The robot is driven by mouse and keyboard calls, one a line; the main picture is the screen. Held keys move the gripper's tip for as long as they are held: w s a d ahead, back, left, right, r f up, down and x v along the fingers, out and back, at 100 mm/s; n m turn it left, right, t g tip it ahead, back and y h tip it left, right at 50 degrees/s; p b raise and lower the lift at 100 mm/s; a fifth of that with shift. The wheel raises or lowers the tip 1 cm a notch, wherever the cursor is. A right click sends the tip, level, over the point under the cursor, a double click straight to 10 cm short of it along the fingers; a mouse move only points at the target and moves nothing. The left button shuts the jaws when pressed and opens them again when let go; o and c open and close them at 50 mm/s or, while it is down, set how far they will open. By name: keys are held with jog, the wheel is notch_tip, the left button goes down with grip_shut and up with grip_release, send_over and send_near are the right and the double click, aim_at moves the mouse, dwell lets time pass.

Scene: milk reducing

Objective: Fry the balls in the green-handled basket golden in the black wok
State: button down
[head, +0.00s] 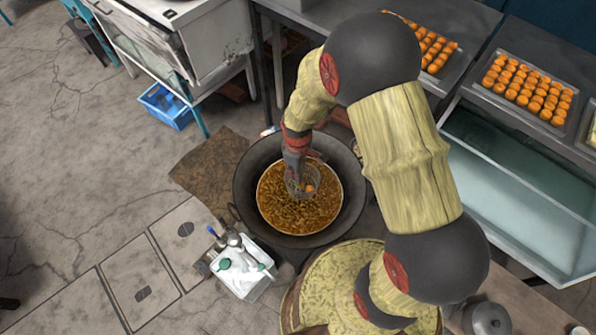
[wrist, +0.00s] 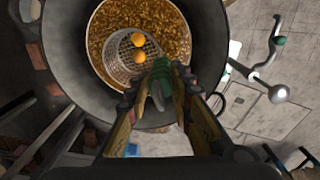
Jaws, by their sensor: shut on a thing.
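The black wok (head: 240,190) holds brown bubbling oil (head: 285,212). The wire basket (head: 294,188) is over the oil inside the wok; in the wrist view the basket (wrist: 121,66) shows against the oil, with two orange balls (wrist: 138,48) in it. In the head view an orange ball (head: 309,188) shows at the basket. My gripper (wrist: 160,88) is shut on the green handle (wrist: 160,70). I cannot tell how deep the basket sits in the oil.
Trays of orange balls (head: 527,90) stand on the metal counter at the upper right. A white container with bottles (head: 243,270) stands at the wok's lower left. A lidded pot (head: 487,319) is at the lower right. The floor on the left is mostly clear.

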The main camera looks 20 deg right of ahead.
jog(key=shift+r+p, duration=1.4)
jog(key=shift+r, duration=0.7)
jog(key=shift+w+f, duration=0.1)
jog(key=shift+f, duration=0.05)
